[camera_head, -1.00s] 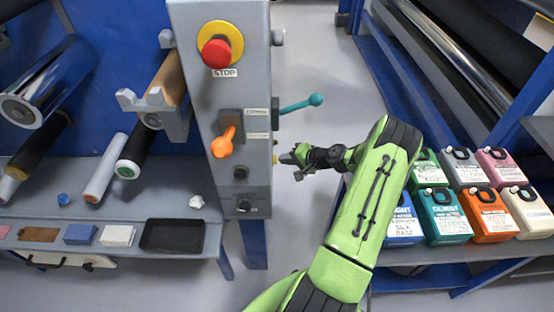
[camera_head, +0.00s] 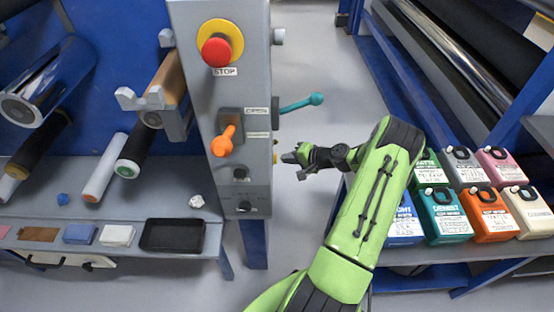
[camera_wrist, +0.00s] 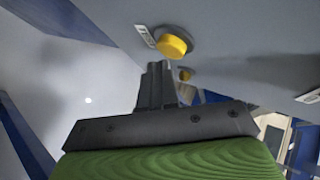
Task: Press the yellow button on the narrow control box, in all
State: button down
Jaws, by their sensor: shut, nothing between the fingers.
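The narrow control box (camera_head: 205,70) is a tall grey box in the middle of the head view. On its right side a small yellow edge of the yellow button (camera_head: 275,158) shows. In the wrist view the yellow button (camera_wrist: 172,45) sits in a dark round collar beside a small label. My gripper (camera_head: 286,158) is just right of the box at the button's height. In the wrist view its shut, empty fingers (camera_wrist: 158,68) point towards the button, just below it in the picture. I cannot tell the exact gap.
The box front carries a red stop button (camera_head: 216,51) and an orange lever (camera_head: 224,141). A teal lever (camera_head: 302,103) sticks out on the right side, above my gripper. Several coloured canisters (camera_head: 443,217) stand on the right shelf. Open floor lies behind my gripper.

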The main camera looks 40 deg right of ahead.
jog(key=shift+s+d, duration=0.15)
jog(key=shift+d, duration=0.05)
jog(key=s+d+b, duration=0.1)
jog(key=s+d, duration=0.2)
jog(key=shift+s+d, duration=0.15)
jog(key=shift+d, duration=0.25)
dwell(0.8)
